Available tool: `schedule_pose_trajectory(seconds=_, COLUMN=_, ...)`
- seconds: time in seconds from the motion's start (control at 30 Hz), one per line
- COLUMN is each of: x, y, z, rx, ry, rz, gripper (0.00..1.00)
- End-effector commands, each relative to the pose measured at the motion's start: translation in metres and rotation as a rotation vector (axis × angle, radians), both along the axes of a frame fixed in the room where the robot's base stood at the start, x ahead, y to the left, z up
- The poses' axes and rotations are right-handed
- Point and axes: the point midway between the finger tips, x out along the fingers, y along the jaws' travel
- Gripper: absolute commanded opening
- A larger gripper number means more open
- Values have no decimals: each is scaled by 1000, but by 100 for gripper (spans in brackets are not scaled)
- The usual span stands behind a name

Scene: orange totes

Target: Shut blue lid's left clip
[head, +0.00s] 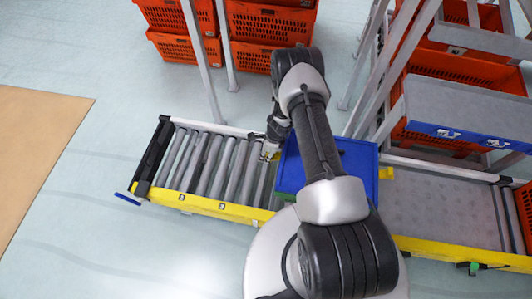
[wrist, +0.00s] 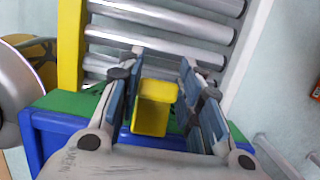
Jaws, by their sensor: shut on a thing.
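The blue lid (head: 358,160) lies on a box on the conveyor in the head view, partly hidden under my arm. Its blue edge (wrist: 45,138) shows in the wrist view, beside a green strip. My gripper (head: 268,151) is at the lid's left side. In the wrist view, my gripper's fingers (wrist: 153,85) stand on either side of the yellow left clip (wrist: 152,112) and are shut on it. The clip stands out from the lid's edge; its hinge is hidden by my gripper. Another yellow clip (head: 386,173) shows on the lid's right side.
The roller conveyor (head: 208,165) with its yellow rail (head: 210,207) is clear left of the box. Metal posts (head: 200,62) stand behind it. Orange totes (head: 262,24) are stacked at the back.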

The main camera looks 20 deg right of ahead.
Motion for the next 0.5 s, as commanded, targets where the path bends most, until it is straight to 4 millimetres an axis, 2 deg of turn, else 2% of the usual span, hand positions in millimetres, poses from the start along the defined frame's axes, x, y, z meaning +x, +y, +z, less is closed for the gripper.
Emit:
schedule_pose_trajectory(seconds=0.33, x=-1, y=0, z=0, rx=1, ry=1, rz=-1, gripper=53)
schedule_pose_trajectory(seconds=0.5, x=0, y=0, z=0, rx=1, ry=1, rz=0, gripper=53)
